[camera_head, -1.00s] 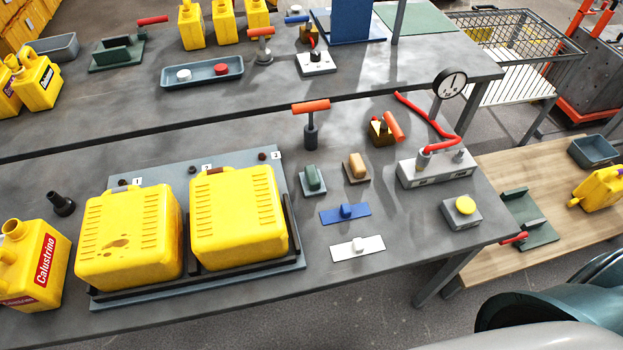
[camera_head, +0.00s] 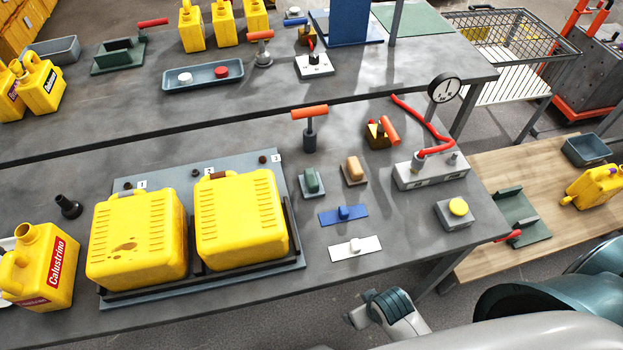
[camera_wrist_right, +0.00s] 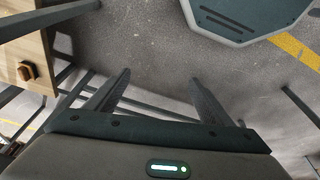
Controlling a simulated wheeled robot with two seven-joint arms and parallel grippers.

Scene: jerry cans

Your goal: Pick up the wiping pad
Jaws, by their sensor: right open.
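Which item is the wiping pad I cannot tell for certain. My right gripper (camera_wrist_right: 160,78) is open and empty in the right wrist view, above bare floor. Part of my right arm shows beyond the bench's front edge in the head view, apart from these items. My left gripper is not in view.
Two yellow jerry cans (camera_head: 137,240) (camera_head: 240,219) stand in a black-railed fixture at left. A grey block with a red hose (camera_head: 432,170) and a yellow-button box (camera_head: 456,211) stand at right. A wooden table (camera_head: 530,185) adjoins the near bench (camera_head: 300,290).

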